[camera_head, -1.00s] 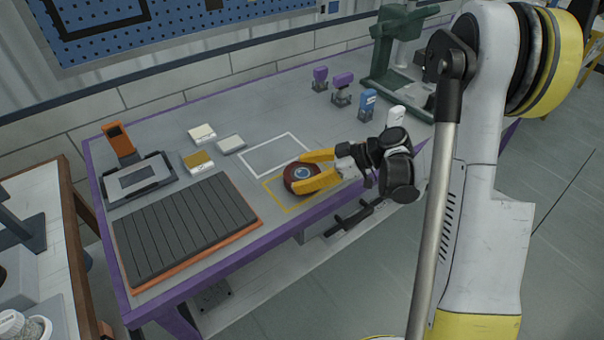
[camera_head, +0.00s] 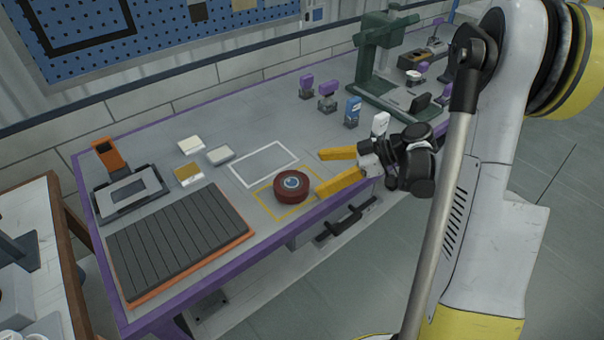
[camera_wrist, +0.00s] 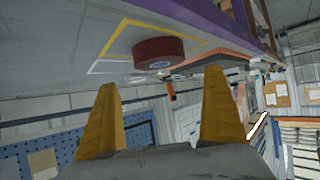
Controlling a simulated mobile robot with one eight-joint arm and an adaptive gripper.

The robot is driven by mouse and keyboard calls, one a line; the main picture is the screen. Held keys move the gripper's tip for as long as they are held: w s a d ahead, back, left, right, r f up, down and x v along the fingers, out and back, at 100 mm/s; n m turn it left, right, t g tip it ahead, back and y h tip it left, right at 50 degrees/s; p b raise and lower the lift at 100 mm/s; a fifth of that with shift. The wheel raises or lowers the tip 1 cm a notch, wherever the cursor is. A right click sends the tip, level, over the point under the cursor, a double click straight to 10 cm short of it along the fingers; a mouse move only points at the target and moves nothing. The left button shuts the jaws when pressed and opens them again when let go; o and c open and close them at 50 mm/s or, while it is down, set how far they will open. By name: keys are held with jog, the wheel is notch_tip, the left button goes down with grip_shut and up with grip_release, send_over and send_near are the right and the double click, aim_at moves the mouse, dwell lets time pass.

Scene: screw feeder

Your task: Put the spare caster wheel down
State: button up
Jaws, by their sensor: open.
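The spare caster wheel (camera_head: 291,187) is a dark red disc with a pale blue-grey hub. It lies flat on the grey tabletop, within the yellow outlined rectangle (camera_head: 264,208). In the wrist view the wheel (camera_wrist: 158,53) shows beyond the fingertips, clear of both. My gripper (camera_head: 320,175) has two yellow fingers spread apart and empty. It stands to the right of the wheel, with a gap between. In the wrist view the gripper (camera_wrist: 160,78) is also open with nothing between the fingers.
A white outlined rectangle (camera_head: 264,164) lies behind the yellow one, empty. A ribbed dark mat (camera_head: 178,240) is at the left. Small boxes (camera_head: 190,145) stand behind it. Purple and blue stamp-like items (camera_head: 352,112) and a green press (camera_head: 375,60) stand at the back right.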

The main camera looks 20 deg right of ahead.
jog(key=shift+v, duration=1.25)
jog(key=shift+r, duration=0.2)
jog(key=s+a+r+m+g+h, duration=0.1)
jog(key=s+a+r+m+h, duration=0.4)
jog(key=a+r+m, duration=0.15)
jog(key=s+a+r+m+t+h, duration=0.2)
jog(key=s+m+h, duration=0.3)
jog(key=s, duration=0.5)
jog(key=shift+s+r+m+t+h, duration=0.3)
jog(key=shift+r+m+h, duration=0.1)
jog(key=shift+r+m, duration=0.25)
jog(key=shift+w, duration=0.1)
